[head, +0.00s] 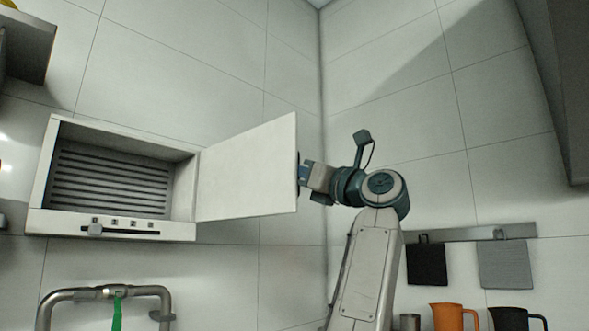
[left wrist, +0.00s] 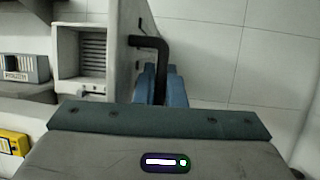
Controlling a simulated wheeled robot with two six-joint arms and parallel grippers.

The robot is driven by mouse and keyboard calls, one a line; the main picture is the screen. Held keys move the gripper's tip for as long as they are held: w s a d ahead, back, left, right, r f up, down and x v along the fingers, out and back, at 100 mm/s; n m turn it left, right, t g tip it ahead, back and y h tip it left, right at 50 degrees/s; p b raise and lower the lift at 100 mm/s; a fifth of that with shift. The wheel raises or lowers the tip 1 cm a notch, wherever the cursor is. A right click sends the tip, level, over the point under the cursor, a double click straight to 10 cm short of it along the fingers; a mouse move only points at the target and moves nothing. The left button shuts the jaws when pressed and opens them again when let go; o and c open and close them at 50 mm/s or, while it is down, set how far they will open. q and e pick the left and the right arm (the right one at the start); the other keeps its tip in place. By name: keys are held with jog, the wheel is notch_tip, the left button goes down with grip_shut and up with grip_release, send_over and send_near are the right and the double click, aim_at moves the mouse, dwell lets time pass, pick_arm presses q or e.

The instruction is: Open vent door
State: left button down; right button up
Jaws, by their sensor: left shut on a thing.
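The vent door (head: 247,168) is a flat white panel hinged at the right side of the vent box (head: 50,170). It stands swung wide open to the right, and the slatted grille (head: 110,180) inside is exposed. In the left wrist view the door (left wrist: 124,45) is seen nearly edge-on, with a dark bent handle (left wrist: 150,42). My left gripper (head: 303,173) is at the door's free edge. Its blue fingers (left wrist: 160,80) are shut on the handle, though the exact contact is partly hidden. My right gripper is not in view.
A slider (head: 95,230) with numbers sits under the vent opening. Below are a metal pipe (head: 165,300) and a green strip (head: 117,312). An orange jug (head: 447,317) and hanging boards (head: 503,264) are at lower right. Tiled wall (head: 400,60) surrounds the door.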

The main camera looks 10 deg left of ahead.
pick_arm(q)
jog(key=c, duration=1.8)
grip_release()
jog(key=shift+d, duration=0.1)
